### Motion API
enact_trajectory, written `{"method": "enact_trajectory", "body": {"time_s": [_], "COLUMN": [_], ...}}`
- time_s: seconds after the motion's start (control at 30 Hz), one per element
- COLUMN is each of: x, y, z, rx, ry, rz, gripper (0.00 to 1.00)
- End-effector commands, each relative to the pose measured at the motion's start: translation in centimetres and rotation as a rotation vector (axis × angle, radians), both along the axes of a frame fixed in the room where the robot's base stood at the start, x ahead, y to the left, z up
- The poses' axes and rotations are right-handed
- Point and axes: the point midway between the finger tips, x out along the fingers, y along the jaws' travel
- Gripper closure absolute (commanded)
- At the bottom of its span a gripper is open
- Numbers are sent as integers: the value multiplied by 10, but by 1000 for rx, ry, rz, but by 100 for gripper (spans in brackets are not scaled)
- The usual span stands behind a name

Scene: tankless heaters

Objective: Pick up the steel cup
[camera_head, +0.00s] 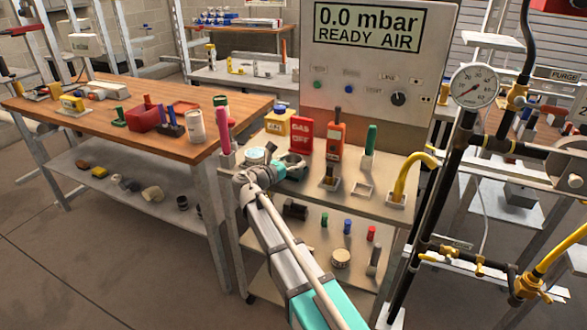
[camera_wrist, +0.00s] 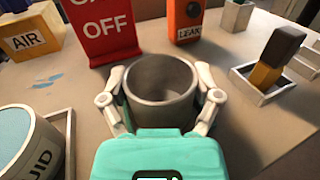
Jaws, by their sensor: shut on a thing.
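The steel cup (camera_wrist: 162,92) is a grey, open-topped cylinder in the middle of the wrist view. It stands upright and looks empty inside. My gripper (camera_wrist: 162,98) has one finger on each side of the cup, shut on its walls. In the head view my gripper (camera_head: 284,166) is over the upper shelf of the cart, and my arm hides much of the cup. Whether the cup's base touches the shelf cannot be told.
Close by on the cart top (camera_head: 328,187) are a red GAS OFF sign (camera_head: 300,135), an orange LEAK device (camera_head: 335,140), a yellow AIR block (camera_head: 277,127) and a FLUID can (camera_wrist: 27,145). A black-and-yellow piece (camera_wrist: 277,60) stands in a holder at right. Pipes with a gauge (camera_head: 475,85) rise at right.

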Motion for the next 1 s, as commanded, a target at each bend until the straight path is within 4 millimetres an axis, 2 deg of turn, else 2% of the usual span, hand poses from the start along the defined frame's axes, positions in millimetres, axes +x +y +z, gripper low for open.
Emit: {"method": "enact_trajectory", "body": {"time_s": [0.03,0.1,0.57,0.77,1.0], "x": [0,0,0,0,-4], "y": [0,0,0,0,-1], "z": [0,0,6,17,40], "rx": [0,-1,-1,-1,-1], "ry": [0,-1,-1,-1,-1], "rz": [0,0,0,1,1], "gripper": [67,75,75,75,75]}}
